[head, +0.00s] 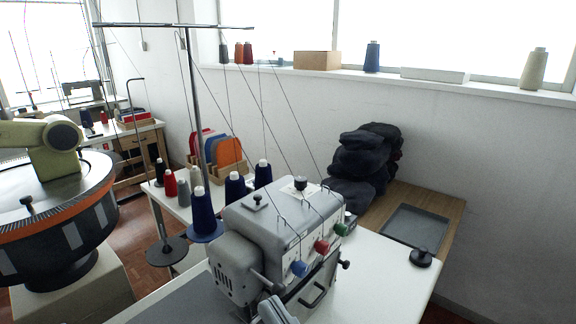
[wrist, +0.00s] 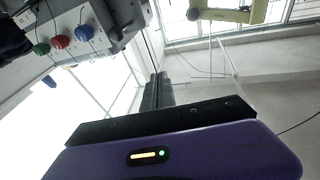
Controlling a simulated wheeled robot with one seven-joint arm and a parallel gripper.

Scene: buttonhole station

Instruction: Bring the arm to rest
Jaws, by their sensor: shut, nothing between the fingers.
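My gripper (wrist: 156,82) shows in the wrist view, its dark fingers together with nothing between them. Its dark bar and purple housing fill the lower part of that view. The grey sewing machine (head: 285,220) stands on the white table in the head view, with blue, red and green knobs on its front. The machine also shows at the upper left of the wrist view (wrist: 105,15), apart from my fingers. I cannot make out my gripper in the head view.
A thread stand (head: 191,100) rises behind the machine, with threads running down to it. Thread cones (head: 201,205) stand beside it. Dark folded cloth (head: 362,160) is piled on the wooden surface (head: 445,205). The white table top (head: 385,275) right of the machine is mostly clear.

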